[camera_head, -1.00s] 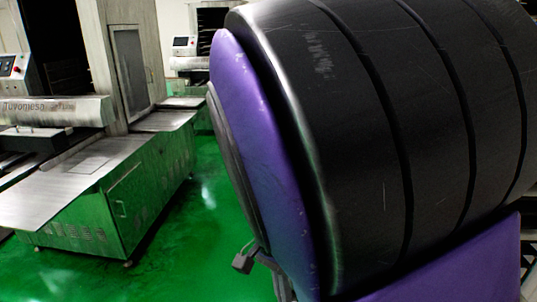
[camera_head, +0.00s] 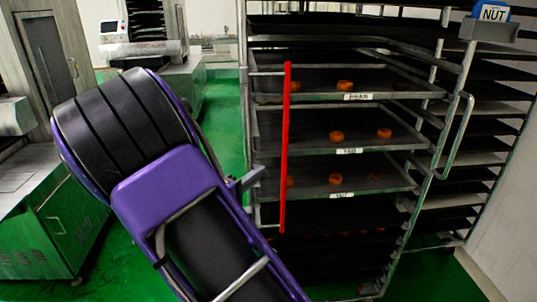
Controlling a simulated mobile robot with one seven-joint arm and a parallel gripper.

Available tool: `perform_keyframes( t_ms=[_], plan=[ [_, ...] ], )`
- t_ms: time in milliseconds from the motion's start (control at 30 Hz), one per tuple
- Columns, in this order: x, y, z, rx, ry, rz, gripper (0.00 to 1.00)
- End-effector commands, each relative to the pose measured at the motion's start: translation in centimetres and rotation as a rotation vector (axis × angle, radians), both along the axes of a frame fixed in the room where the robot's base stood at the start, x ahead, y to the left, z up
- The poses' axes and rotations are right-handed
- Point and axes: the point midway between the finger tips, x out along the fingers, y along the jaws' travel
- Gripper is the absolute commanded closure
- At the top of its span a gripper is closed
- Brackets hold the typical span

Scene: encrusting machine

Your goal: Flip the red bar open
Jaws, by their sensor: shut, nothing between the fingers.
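The red bar (camera_head: 285,145) is a thin upright rod at the front left of a metal tray rack. It runs from the upper trays down past several tray levels and stands nearly vertical across the front of the trays. My gripper (camera_head: 257,176) is a small grey tip showing past the purple and black arm, just left of the bar's lower half. It looks shut and empty. A narrow gap shows between it and the bar; depth is hard to tell. Most of the gripper is hidden behind my arm.
The tray rack (camera_head: 431,160) holds several trays with small orange pieces and labels. A steel machine (camera_head: 40,215) stands at left. Green floor (camera_head: 226,120) shows between it and the rack.

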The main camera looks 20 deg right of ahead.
Motion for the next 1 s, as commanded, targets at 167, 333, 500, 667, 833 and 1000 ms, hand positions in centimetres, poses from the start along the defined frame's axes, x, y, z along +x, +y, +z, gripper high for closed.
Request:
perform_keyframes(
  t_ms=[167, 333, 500, 667, 833, 1000],
  plan=[
    [0.3, 0.2, 0.0, -0.007, 0.002, 0.015, 1.0],
    [0.3, 0.2, 0.0, -0.007, 0.003, 0.014, 1.0],
    [0.8, -0.8, 0.0, -0.006, 0.002, 0.011, 1.0],
    [2.3, -3.1, 0.0, -0.008, 0.002, 0.009, 1.0],
    [4.0, -5.6, 0.0, -0.007, 0.002, 0.01, 1.0],
    [5.3, -7.4, 0.0, -0.007, 0.003, 0.011, 1.0]
  ],
)
